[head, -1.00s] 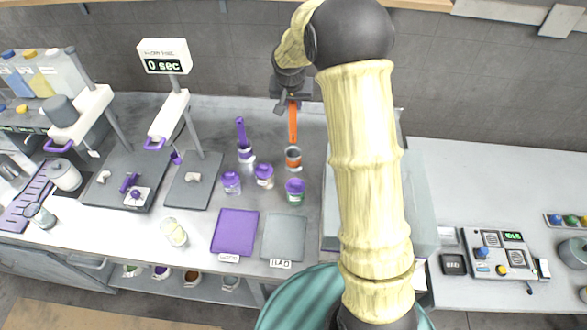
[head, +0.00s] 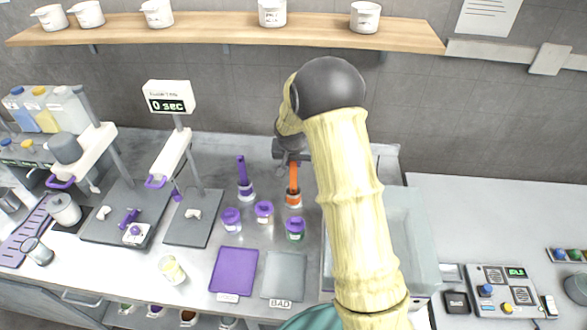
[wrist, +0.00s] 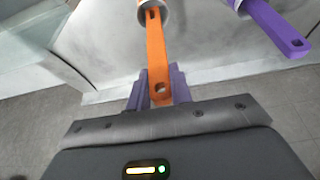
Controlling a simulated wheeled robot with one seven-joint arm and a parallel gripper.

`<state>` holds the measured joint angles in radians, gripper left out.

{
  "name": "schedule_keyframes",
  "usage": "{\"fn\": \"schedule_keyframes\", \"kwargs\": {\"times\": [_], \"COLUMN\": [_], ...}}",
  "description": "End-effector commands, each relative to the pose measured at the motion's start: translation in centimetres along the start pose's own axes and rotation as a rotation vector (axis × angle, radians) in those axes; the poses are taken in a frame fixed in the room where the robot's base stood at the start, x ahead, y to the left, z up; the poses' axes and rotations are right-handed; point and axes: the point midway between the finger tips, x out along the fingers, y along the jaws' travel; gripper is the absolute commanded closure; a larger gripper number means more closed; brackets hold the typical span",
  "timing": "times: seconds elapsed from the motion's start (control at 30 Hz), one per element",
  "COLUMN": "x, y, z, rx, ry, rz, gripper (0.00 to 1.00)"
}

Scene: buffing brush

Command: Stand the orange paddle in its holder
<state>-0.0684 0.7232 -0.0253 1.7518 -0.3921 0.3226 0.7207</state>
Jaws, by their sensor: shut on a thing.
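The orange paddle (head: 294,174) is upright, with its lower end at the mouth of a grey-and-orange cup-like holder (head: 294,199). In the wrist view the paddle (wrist: 155,48) runs into the round holder (wrist: 153,18) at the top edge; how deep it sits is hidden. My gripper (head: 293,160) is above the holder at the paddle's upper end. In the wrist view the purple fingers of my gripper (wrist: 159,92) are shut on the paddle's handle end, near its hole.
A purple paddle (head: 242,171) stands in a similar holder (head: 246,192) just to the left. A purple mat (head: 234,270) and grey mat (head: 284,275) lie nearer. A wall shelf (head: 220,32) runs behind.

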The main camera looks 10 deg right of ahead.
Motion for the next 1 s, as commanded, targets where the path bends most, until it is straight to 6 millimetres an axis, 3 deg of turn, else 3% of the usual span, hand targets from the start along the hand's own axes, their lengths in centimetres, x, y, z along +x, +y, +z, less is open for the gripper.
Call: {"fn": "schedule_keyframes", "kwargs": {"times": [0.27, 0.57, 0.9, 0.93, 1.0], "x": [0.2, 3.2, 3.7, 3.6, 3.5], "y": [0.0, 0.0, -0.1, -0.1, -0.3], "z": [0.1, 1.4, 1.5, 1.5, 1.6], "rx": [-0.001, -0.003, -0.001, -0.002, -0.006], "ry": [0.000, -0.001, 0.002, 0.001, 0.001], "rz": [0.000, 0.000, -0.001, -0.002, -0.003], "gripper": [1.00, 1.00, 1.00, 0.75, 0.61]}}
